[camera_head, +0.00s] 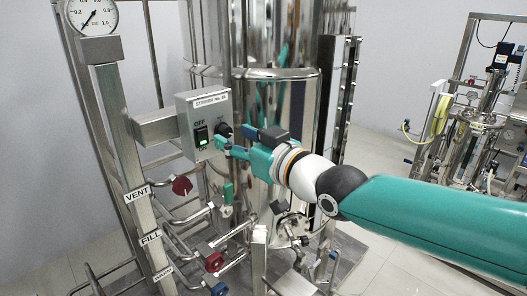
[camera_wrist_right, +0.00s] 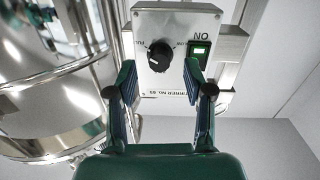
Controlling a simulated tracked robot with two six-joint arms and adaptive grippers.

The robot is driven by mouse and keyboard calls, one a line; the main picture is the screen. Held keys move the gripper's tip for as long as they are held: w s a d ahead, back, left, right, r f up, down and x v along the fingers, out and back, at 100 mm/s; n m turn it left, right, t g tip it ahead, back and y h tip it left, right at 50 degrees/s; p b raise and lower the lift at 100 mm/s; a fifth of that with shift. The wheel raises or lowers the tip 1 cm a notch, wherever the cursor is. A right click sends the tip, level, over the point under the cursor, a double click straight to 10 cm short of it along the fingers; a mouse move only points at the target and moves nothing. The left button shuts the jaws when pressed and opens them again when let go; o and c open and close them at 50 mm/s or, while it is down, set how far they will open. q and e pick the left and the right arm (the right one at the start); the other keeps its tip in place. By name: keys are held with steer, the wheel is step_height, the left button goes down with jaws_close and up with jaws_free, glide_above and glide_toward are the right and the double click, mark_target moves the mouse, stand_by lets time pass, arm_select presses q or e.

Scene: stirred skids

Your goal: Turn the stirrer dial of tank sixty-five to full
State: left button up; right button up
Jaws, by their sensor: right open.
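The stirrer box (camera_head: 204,122) is a grey panel on a metal post, labelled as stirrer No. 65. In the right wrist view the box appears upside down, with the dial (camera_wrist_right: 160,57) between the fingers and the lit switch (camera_wrist_right: 199,51) to the right. A pale line marks the dial's pointer. My right gripper (camera_head: 222,146) is open in front of the box, its fingertips (camera_wrist_right: 165,75) either side of the dial with gaps. Contact cannot be told. My left gripper is not in view.
A large polished tank (camera_head: 275,110) stands right behind the box. A pressure gauge (camera_head: 93,16) sits upper left. Red-handled valves (camera_head: 181,186) and pipes lie below, by VENT and FILL labels. Another skid (camera_head: 475,140) stands far right.

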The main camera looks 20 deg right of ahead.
steer(key=v, duration=1)
steer(key=w+a+f+m+g, duration=0.1)
steer(key=w+f+g, duration=0.15)
steer(key=f, duration=0.85)
steer(key=w+a+f+m+g+h, duration=0.1)
steer(key=w+f+g, duration=0.15)
steer(key=f, duration=0.75)
steer(key=w+a+f+g, duration=0.1)
steer(key=w+f+g, duration=0.15)
steer(key=f, duration=0.85)
steer(key=s+a+f+m+g, duration=0.15)
steer(key=s+f, duration=0.25)
steer(key=f, duration=0.5)
steer(key=s+a+f+m+g, duration=0.1)
steer(key=s+f+g, duration=0.25)
steer(key=f, duration=0.45)
steer(key=s+a+f+m+g, duration=0.1)
steer(key=s+f+g, duration=0.3)
steer(key=s+f, duration=0.8)
steer(key=s+a, duration=0.1)
steer(key=s, duration=0.2)
steer(key=shift+a+m+h, duration=0.2)
steer(key=shift+m+h, duration=0.1)
steer(key=shift+m, duration=0.05)
steer(key=shift+f, duration=0.1)
